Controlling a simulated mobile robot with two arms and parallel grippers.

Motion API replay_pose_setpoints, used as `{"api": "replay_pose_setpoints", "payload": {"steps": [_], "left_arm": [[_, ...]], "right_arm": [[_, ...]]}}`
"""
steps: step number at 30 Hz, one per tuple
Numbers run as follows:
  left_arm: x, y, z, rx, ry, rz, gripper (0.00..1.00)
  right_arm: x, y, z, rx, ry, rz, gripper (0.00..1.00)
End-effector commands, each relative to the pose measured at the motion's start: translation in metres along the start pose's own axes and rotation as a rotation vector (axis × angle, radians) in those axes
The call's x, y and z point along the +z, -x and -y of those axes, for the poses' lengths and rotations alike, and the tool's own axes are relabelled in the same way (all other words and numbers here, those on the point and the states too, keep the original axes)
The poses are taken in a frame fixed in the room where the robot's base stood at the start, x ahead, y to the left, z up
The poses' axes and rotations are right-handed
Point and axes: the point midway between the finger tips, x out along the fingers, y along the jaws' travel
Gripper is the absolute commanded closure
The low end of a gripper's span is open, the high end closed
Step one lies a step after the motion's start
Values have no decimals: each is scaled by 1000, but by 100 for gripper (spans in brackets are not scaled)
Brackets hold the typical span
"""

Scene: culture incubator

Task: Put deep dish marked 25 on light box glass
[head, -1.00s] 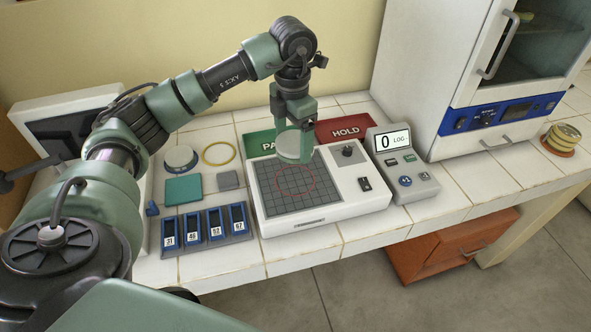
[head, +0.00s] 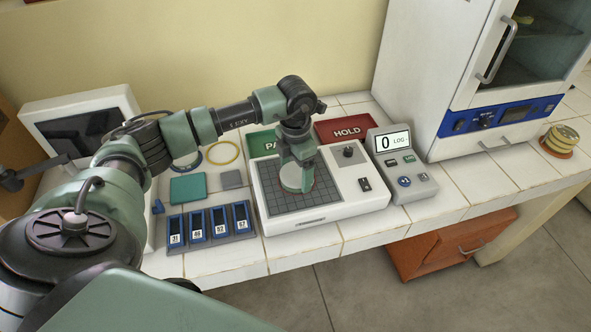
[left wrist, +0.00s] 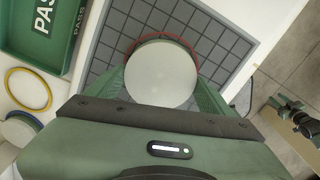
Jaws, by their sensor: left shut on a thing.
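My left gripper (head: 297,183) is shut on a pale round dish (head: 291,177), one finger on each side of it. The dish also shows in the left wrist view (left wrist: 162,75), with a plain light top; no number can be read on it. It is over the dark gridded glass (head: 305,203) of the white light box (head: 372,201), inside the red ring marked there. The ring shows around its far edge in the left wrist view. Whether the dish touches the glass I cannot tell.
A green PASS tray (head: 262,143) and a red HOLD tray (head: 345,129) lie behind the light box. A counter reading 0 (head: 393,141) stands at its right. A rack of blue numbered slots (head: 206,222), a teal pad (head: 188,188) and a yellow ring (head: 222,152) lie at the left.

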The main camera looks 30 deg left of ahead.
Motion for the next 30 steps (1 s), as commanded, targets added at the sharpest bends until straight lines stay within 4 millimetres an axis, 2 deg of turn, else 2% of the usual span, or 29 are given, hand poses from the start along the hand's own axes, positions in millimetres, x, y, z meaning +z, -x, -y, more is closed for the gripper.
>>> {"api": "replay_pose_setpoints", "payload": {"steps": [3,4,5,15,17,30], "left_arm": [[0,-4,0,0,0,1,66],[0,-2,0,0,0,1,10],[0,-2,0,0,0,1,1],[0,4,0,0,0,0,0],[1,8,0,1,0,3,0],[1,96,-1,2,0,4,0]], "right_arm": [[-1,-4,0,0,-1,-2,64],[-1,-3,1,-1,-1,-2,64],[-1,-2,1,-1,-1,-2,64],[-3,3,5,-5,-3,-4,64],[-2,-3,5,-5,-3,-4,64],[0,-24,5,-5,-3,-3,64]]}}
